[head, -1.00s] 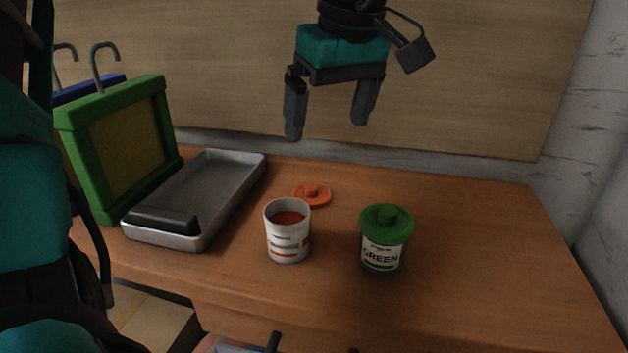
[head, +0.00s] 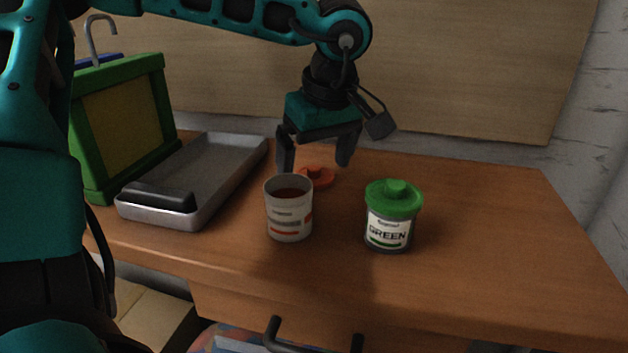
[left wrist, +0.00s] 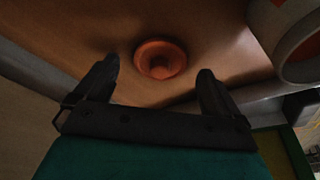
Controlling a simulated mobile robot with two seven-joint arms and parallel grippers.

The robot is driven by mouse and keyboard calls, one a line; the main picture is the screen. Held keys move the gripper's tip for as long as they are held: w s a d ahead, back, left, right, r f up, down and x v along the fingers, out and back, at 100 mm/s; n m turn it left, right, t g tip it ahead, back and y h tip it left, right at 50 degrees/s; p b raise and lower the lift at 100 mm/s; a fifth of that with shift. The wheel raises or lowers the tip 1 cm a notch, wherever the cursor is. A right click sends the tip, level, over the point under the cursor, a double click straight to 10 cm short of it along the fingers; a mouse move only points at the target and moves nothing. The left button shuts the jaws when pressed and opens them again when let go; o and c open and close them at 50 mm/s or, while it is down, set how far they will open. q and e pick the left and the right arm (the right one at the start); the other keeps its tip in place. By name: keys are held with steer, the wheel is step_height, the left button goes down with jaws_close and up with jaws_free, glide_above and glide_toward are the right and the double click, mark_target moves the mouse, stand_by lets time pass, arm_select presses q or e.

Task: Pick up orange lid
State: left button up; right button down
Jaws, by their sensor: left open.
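The orange lid (head: 318,177) lies flat on the wooden table behind the open white paint can (head: 289,212), which partly hides it in the head view. In the left wrist view the round orange lid (left wrist: 160,59) with its central knob sits just past the fingertips, about midway between them. My left gripper (head: 314,164) is open and empty, pointing down above the lid; its fingers (left wrist: 158,72) straddle the lid's line without touching it. My right gripper is not in view.
A green-lidded can (head: 390,217) stands to the right of the open can. A metal tray (head: 218,172) with a black-handled end lies to the left, next to a green-framed screen (head: 88,140). A wall board (head: 470,80) rises behind the table. The table's right side is clear.

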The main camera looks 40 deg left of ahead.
arm_select(q)
steer(key=shift+f, duration=0.2)
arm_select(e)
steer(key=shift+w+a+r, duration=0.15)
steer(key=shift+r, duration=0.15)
arm_select(q)
steer(key=shift+c, duration=0.5)
steer(key=c, duration=0.9)
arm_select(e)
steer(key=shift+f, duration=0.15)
arm_select(q)
steer(key=shift+r, duration=0.1)
steer(key=shift+c, duration=0.2)
